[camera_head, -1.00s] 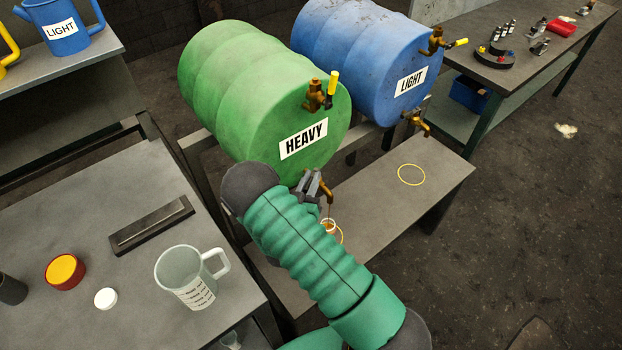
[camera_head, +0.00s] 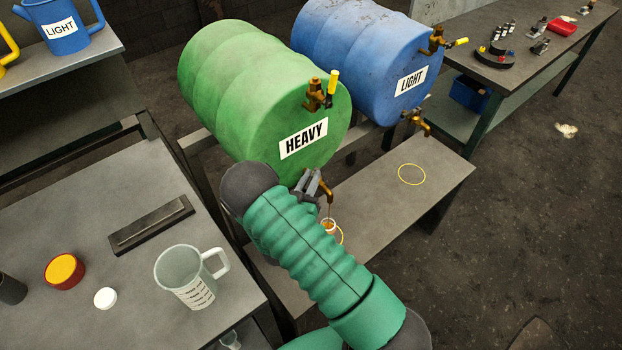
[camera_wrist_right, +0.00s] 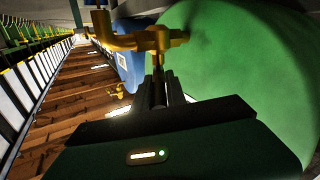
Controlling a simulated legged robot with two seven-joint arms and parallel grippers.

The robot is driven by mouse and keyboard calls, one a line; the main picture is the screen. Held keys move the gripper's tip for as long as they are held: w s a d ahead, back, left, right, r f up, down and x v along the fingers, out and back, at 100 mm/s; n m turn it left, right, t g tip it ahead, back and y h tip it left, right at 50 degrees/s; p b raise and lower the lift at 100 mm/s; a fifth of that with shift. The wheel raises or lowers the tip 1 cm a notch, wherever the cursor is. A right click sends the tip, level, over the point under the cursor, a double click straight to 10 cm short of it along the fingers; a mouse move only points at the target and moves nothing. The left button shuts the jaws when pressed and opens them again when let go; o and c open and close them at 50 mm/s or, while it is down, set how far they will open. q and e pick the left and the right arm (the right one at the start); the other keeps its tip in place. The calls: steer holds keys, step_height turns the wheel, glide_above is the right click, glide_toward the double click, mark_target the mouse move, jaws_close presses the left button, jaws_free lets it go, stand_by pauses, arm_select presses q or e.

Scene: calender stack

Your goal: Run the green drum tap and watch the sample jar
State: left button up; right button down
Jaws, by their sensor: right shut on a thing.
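The green drum (camera_head: 243,95) labelled HEAVY lies on its side on a stand. My right gripper (camera_head: 311,184) is at its lower brass tap (camera_head: 327,193), shut on it; in the right wrist view the tap (camera_wrist_right: 130,40) is just beyond the gripper (camera_wrist_right: 158,72). The fingertips are partly hidden behind my arm in the head view. The sample jar (camera_head: 328,226) stands under the spout on the low bench, with amber liquid in it and a thin dark stream falling from the spout. My left gripper is not in view.
A blue drum (camera_head: 365,60) labelled LIGHT lies alongside, with its own lower tap (camera_head: 416,121). A yellow ring (camera_head: 411,174) marks clear bench (camera_head: 385,195) below it. A measuring jug (camera_head: 187,276), a white lid (camera_head: 105,298) and a red-and-yellow tub (camera_head: 64,271) stand on the left table.

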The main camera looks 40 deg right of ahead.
steer(key=m+g+b, duration=0.1)
steer(key=g, duration=0.1)
steer(key=w+m+g+h+b, duration=0.1)
steer(key=m+g, duration=0.1)
steer(key=g, duration=0.1)
steer(key=m+g+b, duration=0.2)
steer(key=shift+w+a+g+h, duration=0.15)
steer(key=shift+w+g+h, duration=0.15)
steer(key=shift+w, duration=0.1)
steer(key=c, duration=1.4)
jaws_free()
